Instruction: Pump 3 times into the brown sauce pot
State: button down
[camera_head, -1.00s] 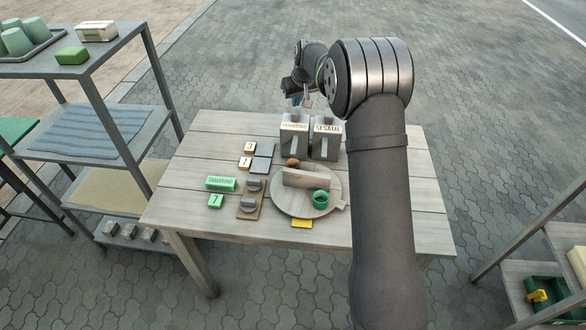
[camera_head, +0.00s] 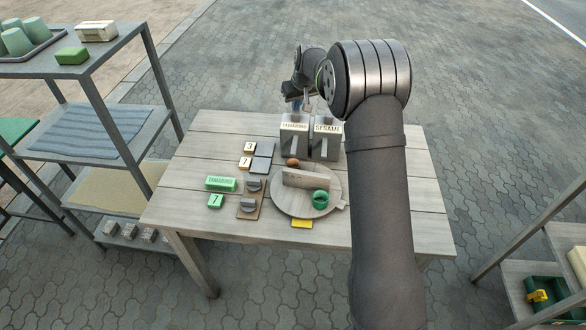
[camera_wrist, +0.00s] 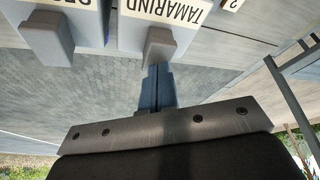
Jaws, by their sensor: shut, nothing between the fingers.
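The brown sauce pot (camera_head: 292,162) sits on the round turntable (camera_head: 285,207), behind an upright divider. A green pot (camera_head: 320,199) is on the divider's near side. Two grey dispensers stand behind the turntable: TAMARIND (camera_head: 294,148) on the left and SESAME (camera_head: 326,150) on the right. My gripper (camera_head: 306,103) is above and behind the TAMARIND dispenser. In the wrist view, its shut, empty fingers (camera_wrist: 158,80) point at a grey block (camera_wrist: 158,46) on the TAMARIND dispenser; I cannot tell whether they touch it.
Left of the turntable are two knobs (camera_head: 250,186), number tiles marked 3 (camera_head: 249,147) and 1 (camera_head: 245,162), a green TAMARIND block (camera_head: 221,184) and a green 7 tile (camera_head: 215,201). A yellow tile (camera_head: 302,224) lies in front. A shelf rack (camera_head: 95,150) stands left.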

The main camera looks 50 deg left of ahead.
jog(key=shift+f, duration=0.8)
dwell(0.5)
jog(key=shift+r, duration=1.5)
jog(key=shift+f, duration=0.2)
